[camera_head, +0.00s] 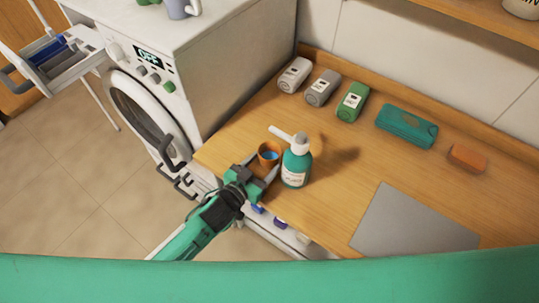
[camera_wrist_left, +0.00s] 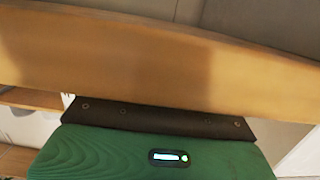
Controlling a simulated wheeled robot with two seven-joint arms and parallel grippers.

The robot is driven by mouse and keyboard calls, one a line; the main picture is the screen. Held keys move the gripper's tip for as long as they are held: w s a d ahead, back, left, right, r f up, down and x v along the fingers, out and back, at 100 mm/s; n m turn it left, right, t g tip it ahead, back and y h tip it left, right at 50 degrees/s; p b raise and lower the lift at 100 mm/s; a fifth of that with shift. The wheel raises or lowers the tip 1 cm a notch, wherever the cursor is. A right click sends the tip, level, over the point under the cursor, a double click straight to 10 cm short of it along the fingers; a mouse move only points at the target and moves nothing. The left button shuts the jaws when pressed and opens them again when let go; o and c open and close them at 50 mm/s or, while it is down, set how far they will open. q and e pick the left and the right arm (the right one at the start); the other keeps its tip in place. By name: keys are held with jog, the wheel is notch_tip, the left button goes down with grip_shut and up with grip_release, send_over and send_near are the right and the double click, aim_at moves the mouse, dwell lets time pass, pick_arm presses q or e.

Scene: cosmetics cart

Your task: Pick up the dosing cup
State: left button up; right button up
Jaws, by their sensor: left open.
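The dosing cup (camera_head: 268,156), small and orange with blue inside, stands on the wooden counter (camera_head: 330,205) near its front left edge. My left gripper (camera_head: 263,165) is open, its fingers reaching over the edge toward the cup, one on either side of its near part. I cannot tell whether they touch it. A teal pump bottle (camera_head: 295,168) with a white nozzle stands right beside the cup, close to the right finger. The left wrist view shows the counter's edge but not the cup. My right gripper is not in view.
A white washing machine (camera_head: 222,70) with its detergent drawer (camera_head: 70,62) pulled out stands left. Grey and green bottles (camera_head: 352,103), a teal pack (camera_head: 407,126) and an orange block (camera_head: 467,157) line the back. A grey mat (camera_head: 412,220) lies right. The middle counter is clear.

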aim_at(263, 164)
pick_arm(q)
jog(key=shift+p+x, duration=0.45)
jog(key=shift+x, duration=1.45)
jog(key=shift+r, duration=0.1)
jog(key=shift+c, duration=0.4)
jog(key=c, duration=0.6)
jog(key=shift+s+r, duration=0.1)
jog(key=shift+r, duration=0.05)
